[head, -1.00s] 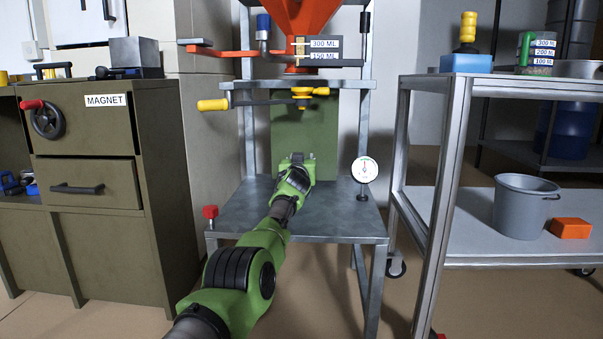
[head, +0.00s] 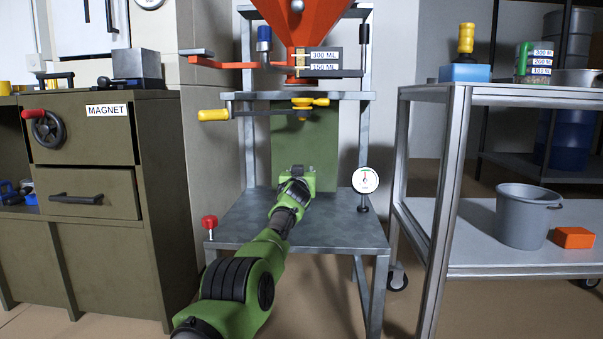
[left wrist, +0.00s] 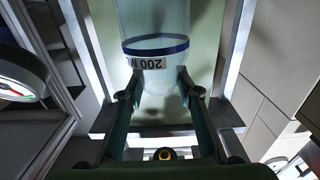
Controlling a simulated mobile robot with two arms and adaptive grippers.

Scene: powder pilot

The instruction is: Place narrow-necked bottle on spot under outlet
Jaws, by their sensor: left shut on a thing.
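My left gripper (head: 297,175) is above the grey metal stand table (head: 340,222), in front of the green back panel. In the left wrist view its fingers (left wrist: 160,88) are shut on a clear bottle (left wrist: 155,25) with a blue band and a 200 ML label. The bottle is hidden behind my gripper in the head view, so I cannot tell whether it touches the table. The outlet (head: 303,103), with a yellow handle, hangs under the red hopper (head: 305,25), above my gripper. The spot under it is hidden. My right gripper is not in view.
A dial gauge (head: 365,180) stands at the table's right edge, and a red knob (head: 209,222) at its left front. A yellow-ended lever (head: 213,115) sticks out left. A cart (head: 500,90) stands to the right, an olive cabinet (head: 100,200) to the left.

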